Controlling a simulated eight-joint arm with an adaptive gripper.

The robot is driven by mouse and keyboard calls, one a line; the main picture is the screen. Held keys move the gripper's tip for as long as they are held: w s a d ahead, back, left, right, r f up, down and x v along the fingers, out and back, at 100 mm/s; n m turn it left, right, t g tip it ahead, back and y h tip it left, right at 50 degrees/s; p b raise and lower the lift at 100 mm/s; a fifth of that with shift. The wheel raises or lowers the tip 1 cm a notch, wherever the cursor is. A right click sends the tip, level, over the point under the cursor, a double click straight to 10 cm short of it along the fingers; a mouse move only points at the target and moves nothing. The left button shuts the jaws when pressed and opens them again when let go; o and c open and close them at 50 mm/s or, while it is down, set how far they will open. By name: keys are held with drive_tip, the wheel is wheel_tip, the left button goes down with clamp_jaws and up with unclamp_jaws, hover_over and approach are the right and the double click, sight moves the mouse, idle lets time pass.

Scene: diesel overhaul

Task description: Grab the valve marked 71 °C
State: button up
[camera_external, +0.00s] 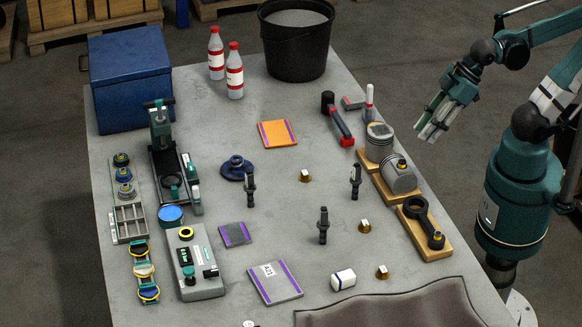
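Three small brass-coloured pieces with pale tops stand on the grey table: one near the middle (305,176), one to the right (364,227) and one near the front (382,272). Three dark upright pieces with pale tags also stand there: left (250,189), front (323,226) and right (355,181). I cannot tell which is a valve, and no 71 °C marking is readable. My gripper (430,132) hangs at the right, above and apart from the table objects. Its fingers appear apart, with nothing seen between them.
Pistons (398,178) and a connecting rod (421,221) on wooden blocks line the right edge. A red-handled hammer (340,127) lies behind them. A blue box (130,75), bottles (234,75) and black bucket (296,50) stand at the back.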

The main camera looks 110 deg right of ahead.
drive_tip(key=w, duration=0.1)
drive_tip(key=m+g+p, duration=0.6)
drive_tip(key=m+g, duration=0.1)
drive_tip(key=m, duration=1)
hover_over(305, 172)
wheel_tip(305, 172, down, 16)
drive_tip(key=shift+s+a+r, duration=0.1)
drive_tip(key=shift+a, duration=0.05)
drive_tip(key=shift+d+f, duration=0.25)
drive_tip(key=shift+f, duration=0.25)
drive_tip(key=shift+f, duration=1.3)
